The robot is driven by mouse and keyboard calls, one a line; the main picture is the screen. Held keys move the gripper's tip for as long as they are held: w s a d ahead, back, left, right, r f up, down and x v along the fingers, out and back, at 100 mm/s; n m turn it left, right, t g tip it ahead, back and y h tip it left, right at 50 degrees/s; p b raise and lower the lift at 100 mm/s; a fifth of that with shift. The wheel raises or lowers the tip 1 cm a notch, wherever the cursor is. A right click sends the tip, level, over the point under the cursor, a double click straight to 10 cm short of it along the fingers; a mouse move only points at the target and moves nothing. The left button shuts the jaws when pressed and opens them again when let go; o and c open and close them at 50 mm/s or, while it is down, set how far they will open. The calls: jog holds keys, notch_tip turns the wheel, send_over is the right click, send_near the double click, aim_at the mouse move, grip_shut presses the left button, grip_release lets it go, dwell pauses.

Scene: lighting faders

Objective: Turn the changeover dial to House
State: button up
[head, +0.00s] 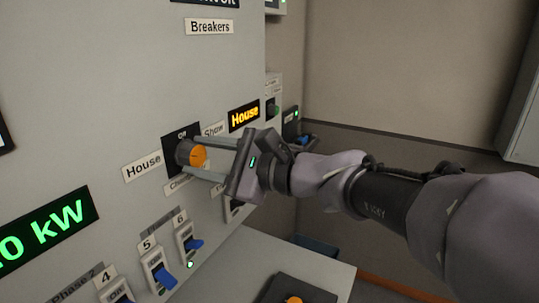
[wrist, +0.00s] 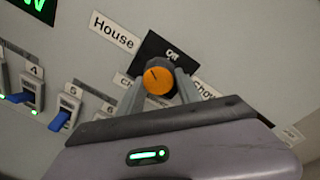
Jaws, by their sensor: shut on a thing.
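The changeover dial (head: 198,156) is an orange-faced knob on a black plate on the grey panel; it also shows in the wrist view (wrist: 158,81). "Off" is printed above it, the House label (head: 142,165) is to its left and the Show label (head: 214,129) to its right. A dark mark on its face slants up-left in the wrist view, roughly towards the House label (wrist: 114,32). My gripper (head: 190,153) is shut on the dial, one finger on each side. The label below the dial is partly hidden by my gripper. A lit display (head: 244,115) reads "House".
A green kW display (head: 43,234) is at the left. A grey ledge (head: 262,258) with another orange knob (head: 293,299) lies below my arm.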

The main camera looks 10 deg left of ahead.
jog(key=o, duration=1.4)
jog(key=shift+c, duration=0.2)
jog(key=shift+d, duration=0.1)
